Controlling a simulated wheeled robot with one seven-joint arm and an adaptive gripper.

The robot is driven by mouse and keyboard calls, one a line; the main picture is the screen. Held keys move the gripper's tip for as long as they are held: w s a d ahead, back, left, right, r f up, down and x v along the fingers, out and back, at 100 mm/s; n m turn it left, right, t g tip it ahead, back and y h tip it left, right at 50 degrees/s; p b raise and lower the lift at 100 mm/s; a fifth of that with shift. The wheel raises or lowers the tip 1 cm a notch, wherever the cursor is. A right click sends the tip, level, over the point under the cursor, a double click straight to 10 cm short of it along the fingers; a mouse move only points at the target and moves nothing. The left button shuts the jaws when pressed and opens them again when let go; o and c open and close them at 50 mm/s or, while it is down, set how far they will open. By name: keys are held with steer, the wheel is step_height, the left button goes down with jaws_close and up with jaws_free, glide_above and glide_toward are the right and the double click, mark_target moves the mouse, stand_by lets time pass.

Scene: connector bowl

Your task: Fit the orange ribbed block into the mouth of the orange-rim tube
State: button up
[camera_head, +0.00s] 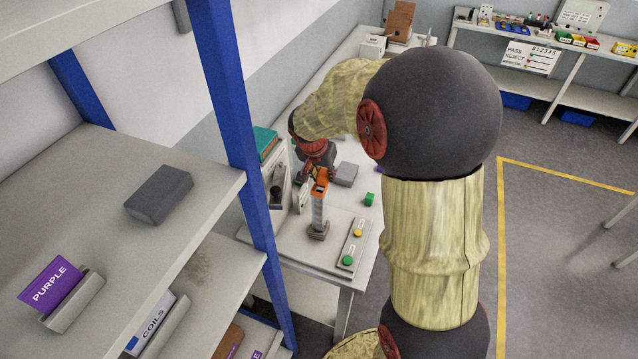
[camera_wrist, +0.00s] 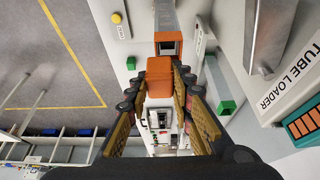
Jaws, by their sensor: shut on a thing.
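My gripper (camera_wrist: 160,88) is shut on the orange ribbed block (camera_wrist: 160,78), which sits between its two fingers in the wrist view. The ribs are too small to make out. The orange-rim tube (camera_wrist: 168,37) lies just past the block in the same view, its dark mouth facing the block. In the head view, the tube (camera_head: 318,213) stands upright on a small base, with its orange rim at the top. My gripper (camera_head: 317,168) is right above that rim. The block cannot be told apart from the rim there, and contact between them cannot be told.
A tube loader panel (camera_head: 277,185) stands close to the left of the tube. A button strip (camera_head: 354,245) with yellow and green buttons lies to the right. A green cube (camera_head: 369,199) and a grey block (camera_head: 345,174) are on the white table. A shelf (camera_head: 120,190) fills the left foreground.

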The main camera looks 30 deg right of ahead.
mark_target(319, 184)
steer(key=shift+w+a+f, duration=0.25)
steer(key=shift+w+f, duration=0.1)
steer(key=shift+f, duration=0.15)
steer(key=shift+o, duration=0.2)
steer(key=f, duration=0.3)
steer(key=shift+s+a+f, duration=0.15)
steer(key=shift+a+f, duration=0.15)
steer(key=shift+f, duration=0.1)
steer(key=shift+s+f, duration=0.25)
steer(key=o, duration=1)
steer(key=shift+w+d+f, duration=0.15)
steer(key=shift+w+f, duration=0.05)
steer(key=shift+w, duration=0.05)
steer(key=shift+r, duration=0.1)
steer(key=shift+w+r, duration=0.25)
steer(key=shift+r, duration=0.05)
